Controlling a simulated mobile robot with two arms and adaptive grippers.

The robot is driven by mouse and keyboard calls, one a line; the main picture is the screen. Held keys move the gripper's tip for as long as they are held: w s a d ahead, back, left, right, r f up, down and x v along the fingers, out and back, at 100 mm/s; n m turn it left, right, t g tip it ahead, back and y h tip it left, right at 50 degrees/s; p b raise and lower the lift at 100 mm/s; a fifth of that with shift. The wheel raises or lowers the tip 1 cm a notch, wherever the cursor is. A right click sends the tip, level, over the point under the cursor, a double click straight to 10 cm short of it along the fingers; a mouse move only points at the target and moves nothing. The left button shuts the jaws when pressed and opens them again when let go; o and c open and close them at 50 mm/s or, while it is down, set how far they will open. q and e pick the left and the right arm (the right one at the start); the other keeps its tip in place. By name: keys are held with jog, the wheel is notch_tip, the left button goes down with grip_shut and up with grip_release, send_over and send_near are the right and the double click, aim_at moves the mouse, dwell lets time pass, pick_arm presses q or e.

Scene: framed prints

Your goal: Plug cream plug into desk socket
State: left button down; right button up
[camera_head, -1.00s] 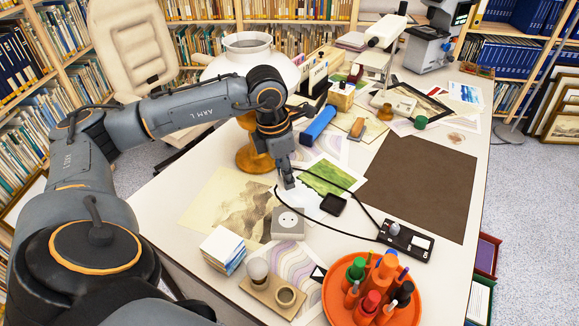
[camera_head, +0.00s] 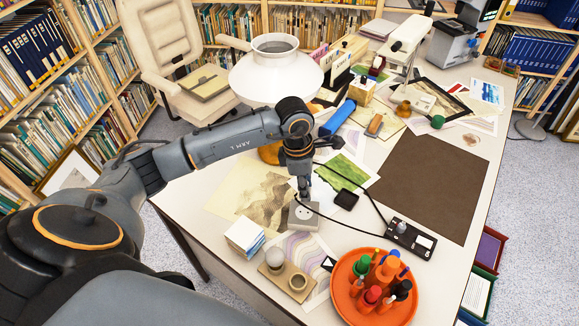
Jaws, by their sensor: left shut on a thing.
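The desk socket (camera_head: 303,213), a small grey block with a pale two-hole face, sits on the white desk near its middle. My left gripper (camera_head: 304,194) points down at the socket's back edge, shut on the cream plug, which is mostly hidden by the fingers. A black cord runs from around the fingertips to the right. I cannot tell whether the plug touches the socket or is in its holes. My right gripper is not in view.
A black control box (camera_head: 410,239) and a black square piece (camera_head: 346,199) lie to the right. A stack of cards (camera_head: 244,236), a wooden holder (camera_head: 286,284) and an orange tray (camera_head: 344,300) of bottles stand in front. The brown mat (camera_head: 430,185) is clear.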

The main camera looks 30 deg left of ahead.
pick_arm(q)
jog(key=shift+s+d, duration=0.1)
jog(key=shift+f, duration=0.1)
jog(key=shift+f, duration=0.15)
jog(key=shift+f, duration=0.15)
jog(key=shift+f+b, duration=1.8)
jog(key=shift+f, duration=0.8)
jog(key=shift+b, duration=0.55)
dwell(0.4)
jog(key=shift+f+b, duration=0.55)
jog(key=shift+f, duration=0.05)
jog(key=c, duration=0.9)
grip_release()
